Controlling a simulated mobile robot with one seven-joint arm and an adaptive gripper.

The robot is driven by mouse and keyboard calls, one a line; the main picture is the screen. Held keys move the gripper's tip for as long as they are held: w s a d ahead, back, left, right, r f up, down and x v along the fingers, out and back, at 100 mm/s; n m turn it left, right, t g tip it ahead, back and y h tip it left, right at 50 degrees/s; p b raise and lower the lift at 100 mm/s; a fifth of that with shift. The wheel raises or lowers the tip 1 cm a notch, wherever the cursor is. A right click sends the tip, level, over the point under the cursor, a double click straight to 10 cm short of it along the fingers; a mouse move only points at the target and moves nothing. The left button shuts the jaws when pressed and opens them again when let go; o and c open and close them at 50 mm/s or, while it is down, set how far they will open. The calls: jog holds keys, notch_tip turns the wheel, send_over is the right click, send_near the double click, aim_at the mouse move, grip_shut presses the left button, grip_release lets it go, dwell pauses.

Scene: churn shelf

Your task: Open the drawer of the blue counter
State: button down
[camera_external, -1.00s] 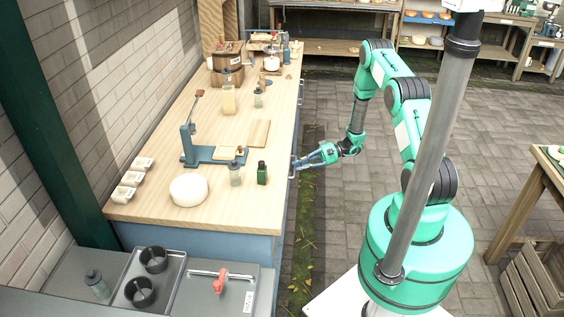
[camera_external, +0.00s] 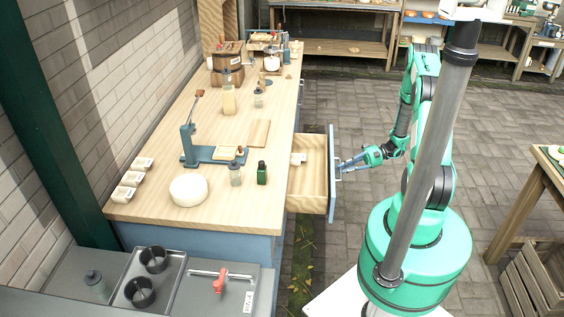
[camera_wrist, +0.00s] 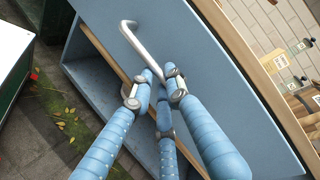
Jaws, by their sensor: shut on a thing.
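The blue counter (camera_external: 200,237) has a pale wooden top and stands along the wall. Its drawer (camera_external: 309,190) is pulled out to the right, with a wooden inside and a blue front. A small white object (camera_external: 298,158) lies in the drawer's far part. My gripper (camera_external: 342,166) is at the drawer front's outer side. In the wrist view my gripper (camera_wrist: 160,82) has its blue fingers closed around the lower end of the metal bar handle (camera_wrist: 140,47). The blue drawer front (camera_wrist: 215,75) fills much of that view.
A white cheese-like round (camera_external: 188,189), a dark green bottle (camera_external: 262,173) and a blue press (camera_external: 190,148) stand on the counter top. A wooden table (camera_external: 546,165) and a crate (camera_external: 535,280) are at the right. The paved floor behind my arm is clear.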

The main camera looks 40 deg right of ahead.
jog(key=s+d, duration=0.8)
jog(key=c, duration=1.7)
grip_release()
jog(key=shift+o, duration=0.2)
jog(key=v, duration=1.2)
jog(key=shift+w, duration=0.15)
